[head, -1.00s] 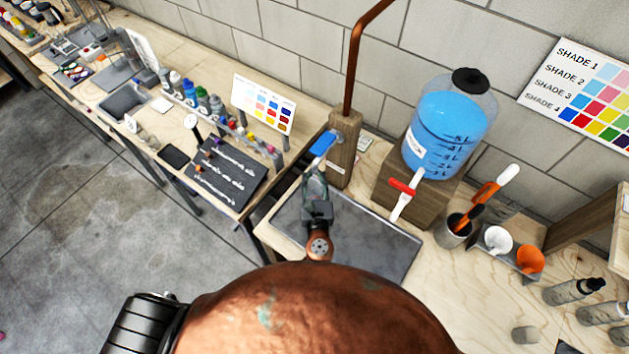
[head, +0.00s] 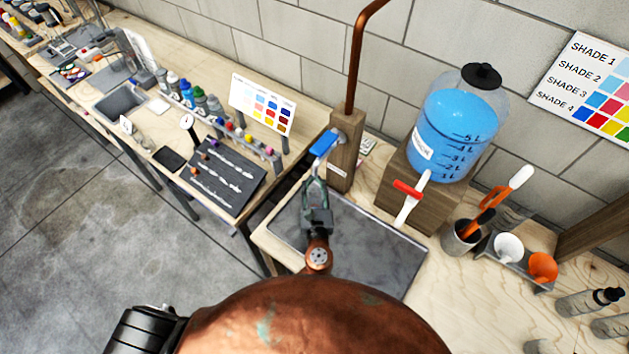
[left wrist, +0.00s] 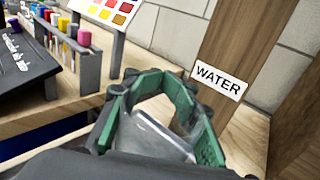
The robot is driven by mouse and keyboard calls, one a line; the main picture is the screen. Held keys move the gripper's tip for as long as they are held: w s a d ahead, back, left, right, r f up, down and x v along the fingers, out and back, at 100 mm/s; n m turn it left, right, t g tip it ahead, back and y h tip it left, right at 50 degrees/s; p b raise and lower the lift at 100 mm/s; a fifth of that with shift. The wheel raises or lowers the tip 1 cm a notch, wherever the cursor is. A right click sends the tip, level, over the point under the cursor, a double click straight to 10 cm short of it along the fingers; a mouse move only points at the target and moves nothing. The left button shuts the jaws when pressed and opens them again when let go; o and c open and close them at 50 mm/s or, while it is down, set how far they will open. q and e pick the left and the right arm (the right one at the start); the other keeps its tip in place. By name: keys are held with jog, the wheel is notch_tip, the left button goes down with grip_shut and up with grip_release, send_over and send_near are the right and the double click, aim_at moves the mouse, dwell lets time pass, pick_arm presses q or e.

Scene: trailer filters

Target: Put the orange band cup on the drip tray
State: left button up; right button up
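The drip tray (head: 375,262) appears to be the flat dark grey slab on the bench under the taps. My left gripper (head: 316,178) is over its left part, just in front of the wooden tap post. In the left wrist view its green fingers (left wrist: 158,78) bend together at the tips in a ring. No orange band shows on any cup. A small clear vessel (head: 539,346) is cut off at the bottom right. My right gripper is not in view.
The post (head: 344,150) carries a copper pipe and blue lever (head: 324,143). A blue water tank (head: 447,130) with a red-handled tap (head: 408,190) stands behind the tray.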

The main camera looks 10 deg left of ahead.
aim_at(316, 206)
pick_arm(q)
jog(key=o, duration=0.6)
jog(key=shift+o, duration=0.2)
jog(key=v, duration=1.2)
jog(key=shift+d+r, duration=0.1)
jog(key=shift+r, duration=0.15)
